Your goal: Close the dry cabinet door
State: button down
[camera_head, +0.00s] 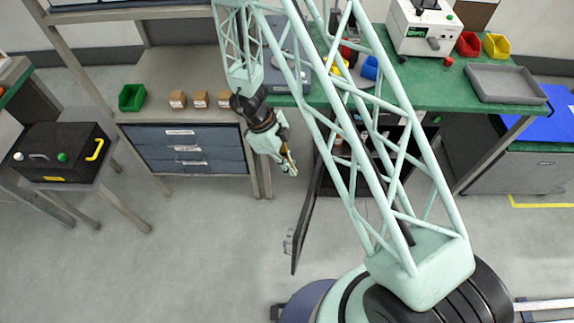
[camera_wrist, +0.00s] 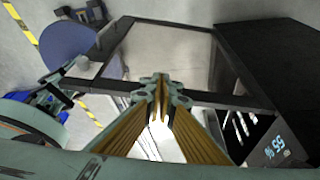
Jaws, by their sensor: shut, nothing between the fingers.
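The dry cabinet (camera_head: 423,118) is a dark unit under the green bench, partly hidden behind my arm. Its door (camera_head: 302,225) stands open into the aisle, seen nearly edge-on as a dark framed panel with a handle (camera_head: 287,243) near its outer end. In the wrist view the door (camera_wrist: 165,55) shows as a clear pane in a dark frame, and the dark cabinet body (camera_wrist: 270,50) with a lit display (camera_wrist: 277,147) is at the right. My gripper (camera_head: 292,170) is shut and empty, left of the door; its fingertips (camera_wrist: 160,80) overlap the door frame in the wrist view. Contact cannot be told.
A drawer unit (camera_head: 188,150) stands left of my gripper, with a green bin (camera_head: 132,97) and small boxes on its top. The green bench (camera_head: 400,85) carries a white instrument (camera_head: 422,28) and a grey tray (camera_head: 505,84). The floor left of the door is clear.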

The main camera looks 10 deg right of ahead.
jog(key=s+d+f+b, duration=0.2)
jog(key=d+f, duration=0.1)
jog(key=d, duration=0.1)
jog(key=shift+s+d+f+b, duration=0.25)
jog(key=shift+s+d+b, duration=0.05)
jog(key=shift+s+b, duration=0.1)
jog(key=shift+s, duration=0.1)
dwell(0.6)
